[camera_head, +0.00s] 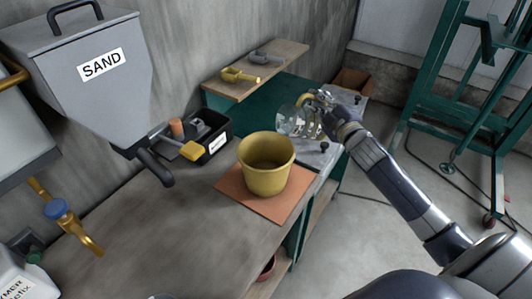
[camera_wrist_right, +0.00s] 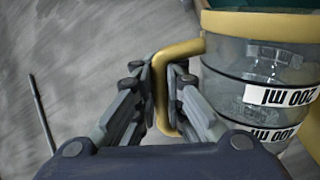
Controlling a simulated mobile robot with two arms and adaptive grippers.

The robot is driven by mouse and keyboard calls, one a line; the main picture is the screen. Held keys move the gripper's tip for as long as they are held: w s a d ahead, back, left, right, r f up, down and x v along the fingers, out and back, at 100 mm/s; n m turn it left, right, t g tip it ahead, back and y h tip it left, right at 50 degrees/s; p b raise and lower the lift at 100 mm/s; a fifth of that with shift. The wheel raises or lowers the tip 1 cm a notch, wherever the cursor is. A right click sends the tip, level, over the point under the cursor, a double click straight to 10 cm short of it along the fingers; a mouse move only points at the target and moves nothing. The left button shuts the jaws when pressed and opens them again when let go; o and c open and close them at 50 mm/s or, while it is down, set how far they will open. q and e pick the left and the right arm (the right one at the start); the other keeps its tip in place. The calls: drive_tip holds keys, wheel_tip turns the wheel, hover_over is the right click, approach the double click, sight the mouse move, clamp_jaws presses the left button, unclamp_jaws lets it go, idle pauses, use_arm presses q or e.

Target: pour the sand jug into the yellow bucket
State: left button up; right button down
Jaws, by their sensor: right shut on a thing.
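The jug (camera_head: 298,121) is clear, with a yellow rim and handle, above the grey bench part behind and right of the bucket. In the right wrist view the jug (camera_wrist_right: 252,82) shows measuring labels on its wall. I cannot tell whether it holds sand. My right gripper (camera_head: 326,103) is shut on the jug's yellow handle; in the wrist view its fingers (camera_wrist_right: 165,85) close on both sides of it. The yellow bucket (camera_head: 266,178) stands upright on an orange-brown mat (camera_head: 235,189), apart from the jug. The bucket's visible inside looks empty. My left gripper is out of view.
A grey hopper marked SAND (camera_head: 90,85) hangs over the table's left side. A black tray (camera_head: 213,149) with tools stands behind the bucket. A wooden shelf (camera_head: 285,57) is at the back. A green metal frame (camera_head: 428,80) stands right.

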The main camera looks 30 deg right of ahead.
drive_tip(key=f+m, duration=0.1)
drive_tip(key=d+f+m, duration=0.1)
drive_tip(key=f, duration=0.1)
drive_tip(key=d+f+m, duration=0.1)
drive_tip(key=shift+f+m+b, duration=0.15)
drive_tip(key=shift+m+b, duration=0.15)
drive_tip(key=shift+m, duration=0.1)
drive_tip(key=d+f+m+b, duration=0.4)
drive_tip(key=f+m, duration=0.4)
drive_tip(key=f, duration=0.3)
drive_tip(key=shift+s+d+m+b, duration=0.2)
drive_tip(key=shift+d+m+b, duration=0.2)
drive_tip(key=shift+d, duration=0.15)
